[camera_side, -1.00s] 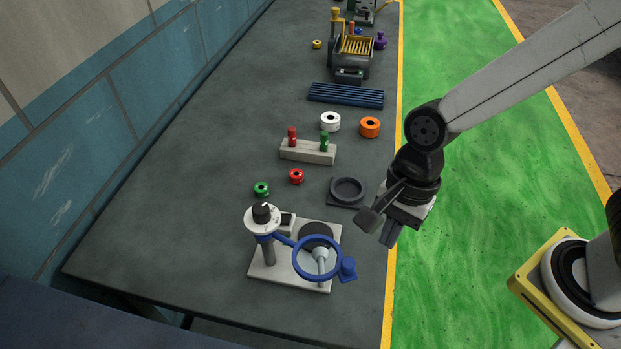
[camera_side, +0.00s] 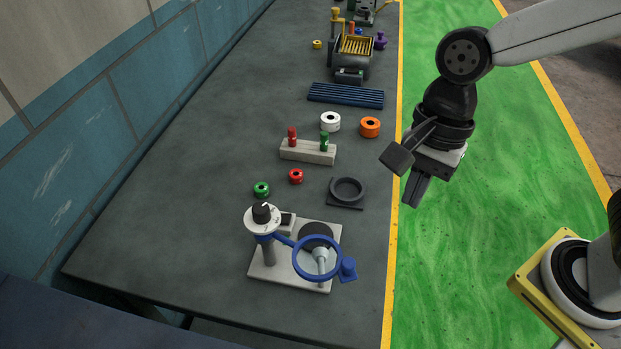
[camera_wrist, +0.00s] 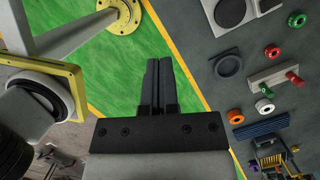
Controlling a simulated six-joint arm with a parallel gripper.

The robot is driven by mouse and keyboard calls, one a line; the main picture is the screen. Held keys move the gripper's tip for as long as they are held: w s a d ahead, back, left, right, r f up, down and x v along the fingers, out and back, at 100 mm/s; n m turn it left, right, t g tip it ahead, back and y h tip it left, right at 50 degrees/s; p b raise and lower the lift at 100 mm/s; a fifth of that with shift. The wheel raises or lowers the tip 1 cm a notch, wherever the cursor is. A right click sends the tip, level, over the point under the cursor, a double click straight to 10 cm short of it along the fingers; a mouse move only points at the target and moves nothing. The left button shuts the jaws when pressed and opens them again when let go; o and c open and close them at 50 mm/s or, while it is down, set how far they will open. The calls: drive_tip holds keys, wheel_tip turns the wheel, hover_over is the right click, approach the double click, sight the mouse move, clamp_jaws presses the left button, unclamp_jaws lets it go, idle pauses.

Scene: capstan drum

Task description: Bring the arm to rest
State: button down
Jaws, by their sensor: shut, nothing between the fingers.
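My gripper (camera_side: 415,190) hangs in the air at the right edge of the dark bench (camera_side: 200,200), with the green floor behind it in the side view. It points downward and its fingers are together and empty. In the wrist view its two black fingers (camera_wrist: 159,75) lie side by side with nothing between them. The capstan device (camera_side: 300,255), with a blue ring, a white dial and a pale base plate, stands on the bench at lower left of my gripper, well apart from it.
On the bench lie a black round holder (camera_side: 347,190), a red spool (camera_side: 296,176), a green spool (camera_side: 261,189), a peg block (camera_side: 308,151), a white ring (camera_side: 330,121), an orange ring (camera_side: 370,127) and a blue ribbed mat (camera_side: 346,95).

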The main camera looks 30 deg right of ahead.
drive_tip(key=w+d+f+n+t+h, duration=0.1)
drive_tip(key=w+d+f+n, duration=0.2)
drive_tip(key=d+n, duration=0.4)
drive_tip(key=w+d+f+n+t+h, duration=0.1)
drive_tip(key=w+d+f+n+t, duration=0.1)
drive_tip(key=d+f+n, duration=0.4)
drive_tip(key=d+n, duration=0.1)
drive_tip(key=d, duration=0.3)
drive_tip(key=shift+w+d+f+t+h, duration=0.15)
drive_tip(key=shift+w+d+t+h, duration=0.15)
drive_tip(key=shift+w, duration=0.1)
